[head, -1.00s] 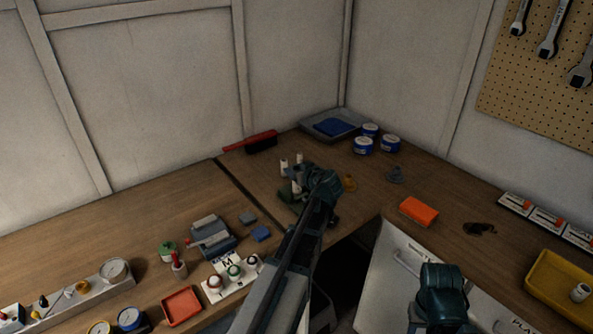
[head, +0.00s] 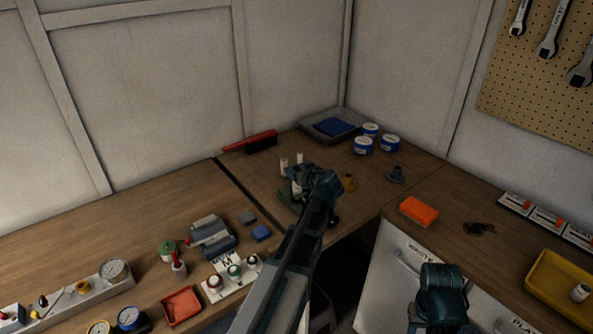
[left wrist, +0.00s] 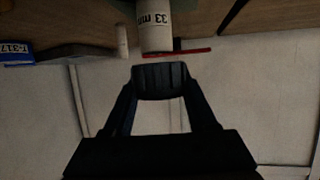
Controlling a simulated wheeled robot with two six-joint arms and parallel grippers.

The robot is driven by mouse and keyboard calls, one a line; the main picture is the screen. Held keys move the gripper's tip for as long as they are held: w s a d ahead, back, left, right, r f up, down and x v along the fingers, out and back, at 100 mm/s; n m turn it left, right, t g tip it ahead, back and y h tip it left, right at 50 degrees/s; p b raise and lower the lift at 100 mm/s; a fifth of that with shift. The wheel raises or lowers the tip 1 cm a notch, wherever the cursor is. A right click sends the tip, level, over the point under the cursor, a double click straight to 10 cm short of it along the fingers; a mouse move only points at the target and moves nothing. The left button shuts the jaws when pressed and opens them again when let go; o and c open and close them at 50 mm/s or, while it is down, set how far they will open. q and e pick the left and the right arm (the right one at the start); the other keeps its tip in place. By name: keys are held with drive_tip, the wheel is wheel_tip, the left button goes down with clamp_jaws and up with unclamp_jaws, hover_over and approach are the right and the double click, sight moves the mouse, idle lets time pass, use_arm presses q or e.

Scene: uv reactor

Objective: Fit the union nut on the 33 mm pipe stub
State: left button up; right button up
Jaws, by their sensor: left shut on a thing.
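My left gripper (left wrist: 160,92) is shut on a dark ribbed union nut (left wrist: 160,78) in the left wrist view, which is upside down. In the head view the left gripper (head: 303,174) is over the dark green base (head: 288,198) with white stubs, hiding the nut and part of the stub (head: 297,188). A thinner stub (head: 284,165) stands beside it.
A red brush (head: 258,142) lies behind. An orange block (head: 419,211) is to the right. The bench left of the seam has much clear room.

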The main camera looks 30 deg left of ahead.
use_arm(q)
drive_tip(key=shift+f, duration=0.15)
drive_tip(key=shift+f+b, duration=1.7)
drive_tip(key=shift+b, duration=0.1)
drive_tip(key=o, duration=1.4)
drive_tip(key=shift+r, duration=0.1)
drive_tip(key=shift+p+v, duration=2.7)
drive_tip(key=shift+v, duration=4.25)
